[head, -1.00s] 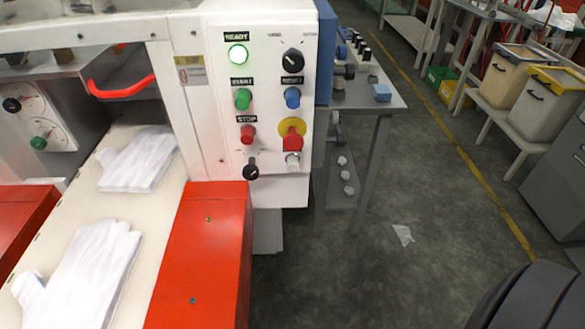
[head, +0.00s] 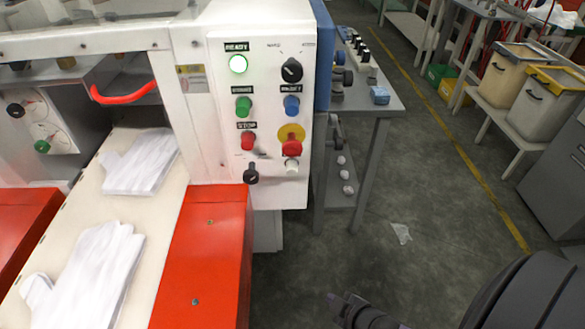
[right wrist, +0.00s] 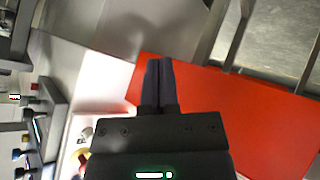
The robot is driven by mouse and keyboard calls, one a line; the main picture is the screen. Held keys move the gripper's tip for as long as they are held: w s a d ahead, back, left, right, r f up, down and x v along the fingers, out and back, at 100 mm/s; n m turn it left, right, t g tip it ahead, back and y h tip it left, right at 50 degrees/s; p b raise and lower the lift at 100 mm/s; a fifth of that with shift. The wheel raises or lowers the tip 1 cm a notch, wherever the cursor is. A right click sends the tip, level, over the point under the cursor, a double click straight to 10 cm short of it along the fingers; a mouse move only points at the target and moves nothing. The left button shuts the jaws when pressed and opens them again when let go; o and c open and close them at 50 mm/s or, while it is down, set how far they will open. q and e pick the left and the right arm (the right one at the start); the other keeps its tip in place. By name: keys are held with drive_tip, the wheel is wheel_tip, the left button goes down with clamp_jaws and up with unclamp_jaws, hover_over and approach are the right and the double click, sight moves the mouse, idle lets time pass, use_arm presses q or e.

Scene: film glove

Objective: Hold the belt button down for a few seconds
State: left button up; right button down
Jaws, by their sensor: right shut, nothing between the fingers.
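The white control panel (head: 263,110) faces me with several knobs and buttons. A white button (head: 291,168) sits low at the right, under the red mushroom button (head: 291,147) on its yellow ring. A black knob (head: 251,173) is low at the left. I cannot read a belt label on any of them. My right gripper (head: 345,303) is low in the head view, below and right of the panel, apart from it. In the right wrist view its fingers (right wrist: 158,68) are together and empty, with a red surface beyond them. My left gripper is not in view.
White gloves (head: 87,275) lie on the pale belt (head: 40,240) at the left. A red housing (head: 205,250) stands below the panel. A grey side table (head: 375,104) is right of the panel. The floor (head: 400,180) beyond is mostly open.

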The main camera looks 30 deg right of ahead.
sight(292, 168)
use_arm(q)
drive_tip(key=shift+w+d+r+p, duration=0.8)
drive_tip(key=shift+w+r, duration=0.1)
use_arm(e)
drive_tip(key=w+a+r+n+t+y, duration=0.1)
drive_tip(key=w+r, duration=0.4)
drive_tip(key=r, duration=0.5)
drive_tip(key=w+a+r+n+t+y, duration=0.1)
drive_tip(key=w+r+n+t+y, duration=0.2)
drive_tip(key=r, duration=0.7)
drive_tip(key=w+n+t, duration=0.1)
drive_tip(key=w+t, duration=0.1)
drive_tip(key=shift+w+a+r+t, duration=0.3)
drive_tip(key=shift+w+r+t, duration=0.1)
use_arm(q)
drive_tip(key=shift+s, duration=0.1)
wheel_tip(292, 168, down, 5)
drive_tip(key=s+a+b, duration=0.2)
drive_tip(key=b, duration=0.3)
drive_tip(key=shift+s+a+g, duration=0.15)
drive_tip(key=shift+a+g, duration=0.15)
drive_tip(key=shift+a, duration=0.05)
use_arm(e)
drive_tip(key=w+d, duration=0.4)
drive_tip(key=w, duration=0.3)
drive_tip(key=shift+w+d, duration=0.3)
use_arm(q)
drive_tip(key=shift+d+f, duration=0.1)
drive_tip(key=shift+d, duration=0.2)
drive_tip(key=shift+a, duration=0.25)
